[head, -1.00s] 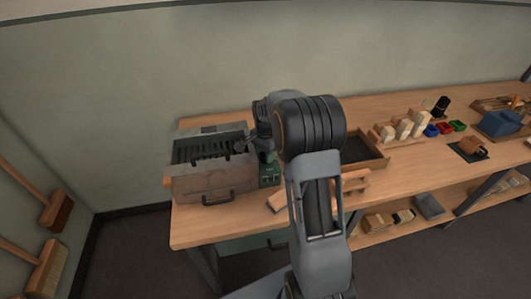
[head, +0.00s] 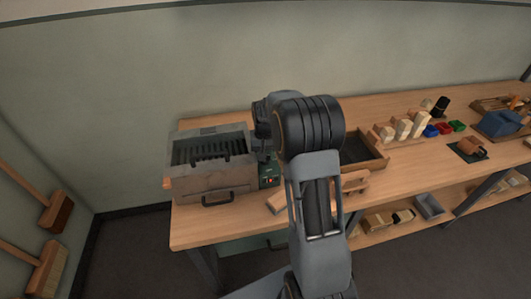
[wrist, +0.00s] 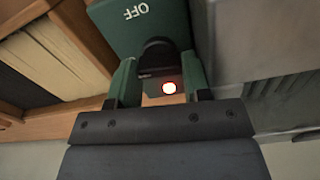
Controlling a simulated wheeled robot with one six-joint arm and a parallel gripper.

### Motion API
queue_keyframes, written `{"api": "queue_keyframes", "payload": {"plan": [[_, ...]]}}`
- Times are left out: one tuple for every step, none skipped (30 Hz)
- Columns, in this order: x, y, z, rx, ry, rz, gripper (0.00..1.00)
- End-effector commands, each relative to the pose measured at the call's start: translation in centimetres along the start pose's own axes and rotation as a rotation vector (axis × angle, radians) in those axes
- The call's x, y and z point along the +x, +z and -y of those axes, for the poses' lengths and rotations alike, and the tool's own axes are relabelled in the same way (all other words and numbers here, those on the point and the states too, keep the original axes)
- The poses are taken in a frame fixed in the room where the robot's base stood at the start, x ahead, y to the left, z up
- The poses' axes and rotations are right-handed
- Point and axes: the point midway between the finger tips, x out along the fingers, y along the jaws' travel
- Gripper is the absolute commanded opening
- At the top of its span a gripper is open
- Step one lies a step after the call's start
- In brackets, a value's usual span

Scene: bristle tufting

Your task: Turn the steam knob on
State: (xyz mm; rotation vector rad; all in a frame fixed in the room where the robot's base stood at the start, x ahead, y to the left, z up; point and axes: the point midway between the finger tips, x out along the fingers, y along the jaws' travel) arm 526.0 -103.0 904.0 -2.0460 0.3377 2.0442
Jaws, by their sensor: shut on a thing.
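The steam knob (wrist: 158,50) is dark and round, on a green control box (wrist: 120,20) marked with an upside-down "OFF". My gripper (wrist: 157,68) has its two green fingers on either side of the knob and is shut on it. A round red light glows beside the knob in the wrist view. In the head view the green control box (head: 268,173) stands at the right end of a grey steamer (head: 215,182) with a slatted opening. My arm hides the knob and the fingertips there.
The wooden bench (head: 230,228) has a dark-bottomed tray (head: 360,148) right of my arm. Farther right are wooden blocks (head: 402,129), coloured small bins and a blue container (head: 502,122). Brooms (head: 50,215) hang on the left wall.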

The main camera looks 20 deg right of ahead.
Motion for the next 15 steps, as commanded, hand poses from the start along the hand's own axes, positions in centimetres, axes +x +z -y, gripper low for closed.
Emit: {"api": "queue_keyframes", "payload": {"plan": [[0.24, 0.37, 0.10, -0.023, -0.001, 0.016, 0.21], [0.24, 0.37, 0.08, -0.037, -0.002, 0.016, 0.21], [0.24, 0.36, 0.05, -0.054, -0.002, 0.016, 0.21], [0.25, 0.36, 0.04, -0.066, -0.002, 0.016, 0.21], [0.25, 0.36, 0.02, -0.076, -0.002, 0.016, 0.21], [0.25, 0.35, -0.01, -0.089, -0.003, 0.016, 0.21], [0.26, 0.35, -0.02, -0.098, -0.003, 0.016, 0.21], [0.26, 0.35, -0.03, -0.105, -0.003, 0.016, 0.21], [0.26, 0.35, -0.05, -0.114, -0.003, 0.016, 0.21], [0.27, 0.35, -0.06, -0.120, -0.003, 0.016, 0.21], [0.27, 0.34, -0.07, -0.125, -0.003, 0.016, 0.21], [0.27, 0.34, -0.08, -0.130, -0.003, 0.016, 0.21], [0.27, 0.34, -0.09, -0.133, -0.003, 0.016, 0.21], [0.27, 0.34, -0.10, -0.135, -0.003, 0.016, 0.21], [0.28, 0.34, -0.11, -0.138, -0.003, 0.016, 0.21]]}}
